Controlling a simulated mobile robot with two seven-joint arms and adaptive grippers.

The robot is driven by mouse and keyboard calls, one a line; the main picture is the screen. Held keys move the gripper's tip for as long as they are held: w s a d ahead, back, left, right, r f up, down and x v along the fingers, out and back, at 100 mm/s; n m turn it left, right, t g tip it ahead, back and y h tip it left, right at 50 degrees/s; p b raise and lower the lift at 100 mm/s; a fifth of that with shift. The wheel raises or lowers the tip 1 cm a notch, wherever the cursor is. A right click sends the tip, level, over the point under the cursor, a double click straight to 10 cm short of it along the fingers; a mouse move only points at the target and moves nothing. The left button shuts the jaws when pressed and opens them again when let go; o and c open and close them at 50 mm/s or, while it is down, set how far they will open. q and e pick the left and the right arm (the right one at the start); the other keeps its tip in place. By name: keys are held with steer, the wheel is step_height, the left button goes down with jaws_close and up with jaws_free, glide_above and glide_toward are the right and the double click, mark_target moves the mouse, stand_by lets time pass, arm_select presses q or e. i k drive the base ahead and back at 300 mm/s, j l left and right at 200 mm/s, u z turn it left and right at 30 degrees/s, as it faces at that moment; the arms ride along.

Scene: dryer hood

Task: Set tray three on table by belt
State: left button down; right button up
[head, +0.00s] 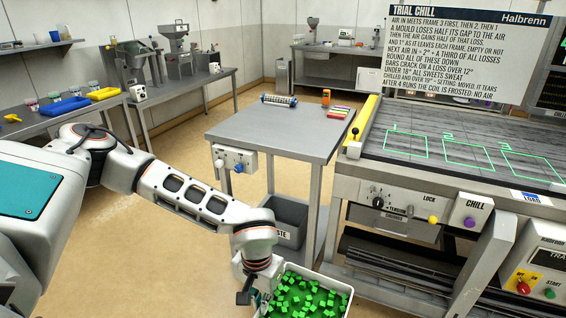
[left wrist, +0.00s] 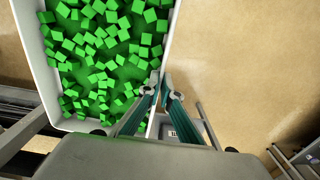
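A white tray (head: 345,298) full of bright green cubes is at the bottom of the head view, in front of the table's near side and low beside the belt unit. My left gripper (head: 262,297) is at its left edge. In the left wrist view the fingers (left wrist: 163,88) are closed around the tray's rim (left wrist: 165,50), one on each side of the wall. No number shows on the tray. The grey table (head: 270,128) stands left of the belt (head: 450,150), which has green outlines marked 1, 2 and 3. My right gripper is not in view.
On the table, a striped roller (head: 278,100) lies at the back, with an orange device (head: 326,97) and coloured bars (head: 339,112) at the back right. The table's front and middle are clear. A grey waste bin (head: 288,212) stands beneath it. A yellow bar (head: 364,125) edges the belt.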

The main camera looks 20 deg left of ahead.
mark_target(284, 129)
steer(key=j+z, duration=0.2)
steer(key=j, duration=0.5)
steer(key=j+z, duration=0.25)
steer(key=j, duration=0.5)
steer(key=j+z, duration=0.2)
steer(key=j, duration=0.55)
steer(key=k+j+z, duration=0.2)
steer(key=j, duration=0.5)
steer(key=i+j, duration=0.05)
steer(key=i, duration=0.05)
